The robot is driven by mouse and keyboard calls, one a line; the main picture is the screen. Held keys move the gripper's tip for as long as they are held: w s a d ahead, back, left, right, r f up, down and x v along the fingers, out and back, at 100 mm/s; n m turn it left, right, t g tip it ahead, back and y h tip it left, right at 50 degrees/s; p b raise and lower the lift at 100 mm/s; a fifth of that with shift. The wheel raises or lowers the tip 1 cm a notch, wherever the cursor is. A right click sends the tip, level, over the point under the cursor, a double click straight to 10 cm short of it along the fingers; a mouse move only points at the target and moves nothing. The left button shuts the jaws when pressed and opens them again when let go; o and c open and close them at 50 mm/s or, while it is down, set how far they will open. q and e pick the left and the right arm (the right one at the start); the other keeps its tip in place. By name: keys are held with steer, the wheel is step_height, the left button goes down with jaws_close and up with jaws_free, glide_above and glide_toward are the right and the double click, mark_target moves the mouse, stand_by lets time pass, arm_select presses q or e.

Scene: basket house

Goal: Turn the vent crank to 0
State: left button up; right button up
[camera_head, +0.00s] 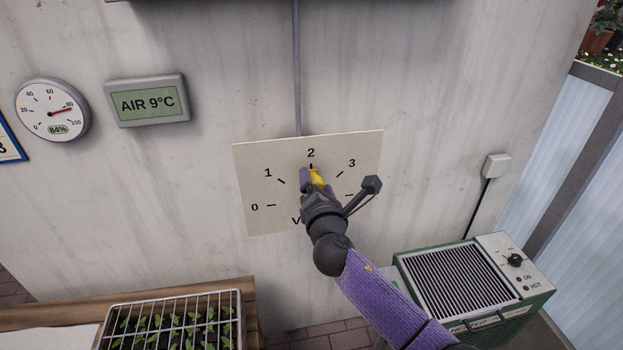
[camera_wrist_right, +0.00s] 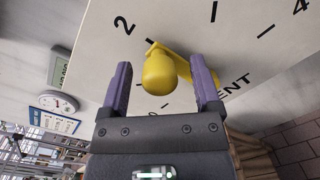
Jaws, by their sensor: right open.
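The vent dial plate (camera_head: 262,162) is on the wall, with marks 0, 1, 2 and 3 showing and more hidden behind my arm. The yellow crank (camera_head: 317,178) points up near the 2. In the right wrist view the crank's round knob (camera_wrist_right: 158,75) sits between the open fingers of my right gripper (camera_wrist_right: 162,88), with a visible gap on each side. The crank's arm runs from the knob to a yellow hub (camera_wrist_right: 231,72). In the head view my right gripper (camera_head: 311,180) covers the hub. My left gripper is out of view.
A green heater (camera_head: 470,280) stands at lower right, near my right forearm. A seedling tray under a wire grid (camera_head: 240,292) is at lower left. A round gauge (camera_head: 53,110) and an AIR 9°C display (camera_head: 147,100) hang on the wall.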

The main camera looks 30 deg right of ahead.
steer(key=shift+x, duration=1.2)
jaws_close()
